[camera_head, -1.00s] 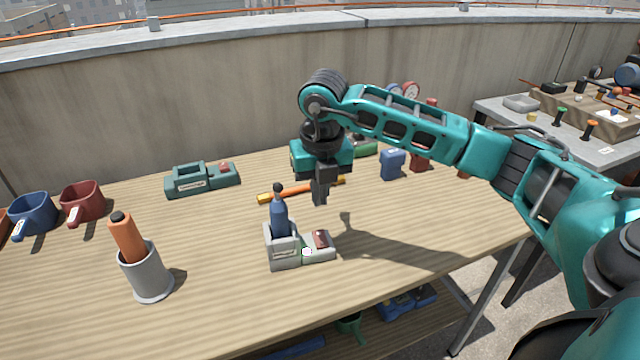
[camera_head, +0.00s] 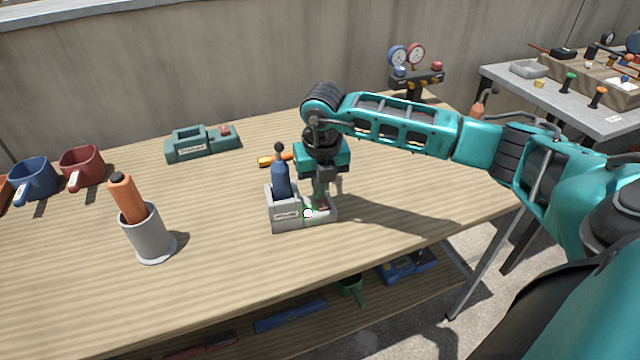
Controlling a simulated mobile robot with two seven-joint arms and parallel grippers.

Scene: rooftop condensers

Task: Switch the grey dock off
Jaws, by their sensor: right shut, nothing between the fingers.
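The grey dock (camera_head: 286,216) stands on the wooden table with a blue tool (camera_head: 281,181) upright in its holder. A small light with a green edge (camera_head: 307,213) shows on the low right part of the dock. My right gripper (camera_head: 322,202) is shut and empty, pointing straight down over that low part, at its dark red switch. The fingers hide most of the switch, and I cannot tell whether they touch it or which way it is tilted. My left gripper is not in view.
A green dock (camera_head: 203,143) stands behind to the left. A grey cup (camera_head: 149,234) holds an orange-handled tool at the front left. Blue (camera_head: 35,180) and red (camera_head: 83,168) holders are at the far left. Gauges (camera_head: 416,70) stand at the back right.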

